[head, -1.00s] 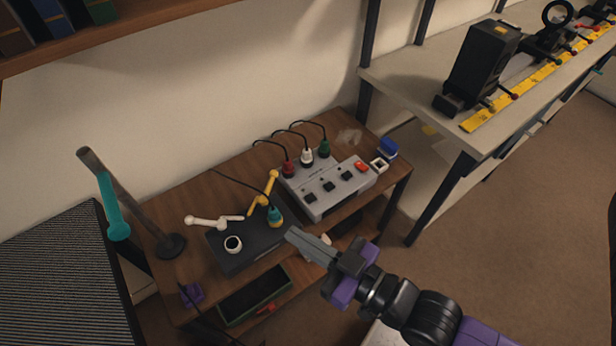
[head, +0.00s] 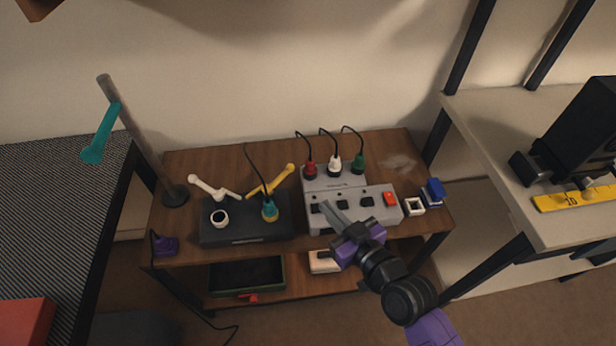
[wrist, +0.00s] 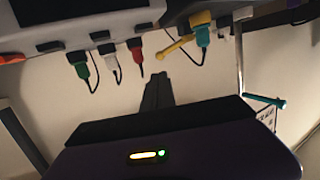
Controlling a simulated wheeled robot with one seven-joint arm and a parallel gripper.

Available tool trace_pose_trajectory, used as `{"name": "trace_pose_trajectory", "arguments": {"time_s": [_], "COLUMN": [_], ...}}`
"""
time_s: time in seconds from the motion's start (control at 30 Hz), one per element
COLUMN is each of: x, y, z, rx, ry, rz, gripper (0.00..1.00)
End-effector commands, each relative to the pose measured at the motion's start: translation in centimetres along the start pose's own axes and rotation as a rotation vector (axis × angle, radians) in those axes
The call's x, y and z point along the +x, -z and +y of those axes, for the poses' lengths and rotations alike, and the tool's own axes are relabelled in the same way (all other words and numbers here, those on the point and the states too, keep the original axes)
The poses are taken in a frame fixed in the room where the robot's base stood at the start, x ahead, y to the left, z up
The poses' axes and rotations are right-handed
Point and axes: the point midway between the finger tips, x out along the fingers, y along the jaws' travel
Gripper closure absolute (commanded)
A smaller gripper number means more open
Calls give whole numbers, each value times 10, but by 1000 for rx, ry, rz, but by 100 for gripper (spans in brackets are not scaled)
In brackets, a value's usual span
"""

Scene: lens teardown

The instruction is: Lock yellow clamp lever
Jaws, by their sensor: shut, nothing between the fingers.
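The yellow clamp lever (head: 270,181) is a slim angled bar at the back of a dark box (head: 245,231) on the wooden table. It also shows in the wrist view (wrist: 174,47). A white lever (head: 213,189) stands to its left, and a teal plug with a black cable (head: 269,210) is in front of it. My gripper (head: 332,208) is shut and empty. In the head view it overlaps the front of the grey switch box, to the right of the lever and apart from it. Its shut fingers (wrist: 158,92) also show in the wrist view.
The grey switch box (head: 350,205) carries red, white and green plugs with cables. A blue block (head: 434,191) and a white square ring (head: 413,206) lie to its right. A post with a teal handle (head: 101,135) stands at left. A pale bench (head: 560,225) borders the right.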

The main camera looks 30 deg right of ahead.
Motion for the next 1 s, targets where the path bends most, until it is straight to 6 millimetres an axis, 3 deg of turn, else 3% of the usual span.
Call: {"name": "trace_pose_trajectory", "arguments": {"time_s": [0.37, 0.53, 1.0], "x": [0, 9, 92], "y": [0, 0, 1], "z": [0, 0, 0], "rx": [-13, -13, -13], "ry": [1, 1, 1], "rz": [-1, 0, 1], "gripper": [100, 100, 100]}}
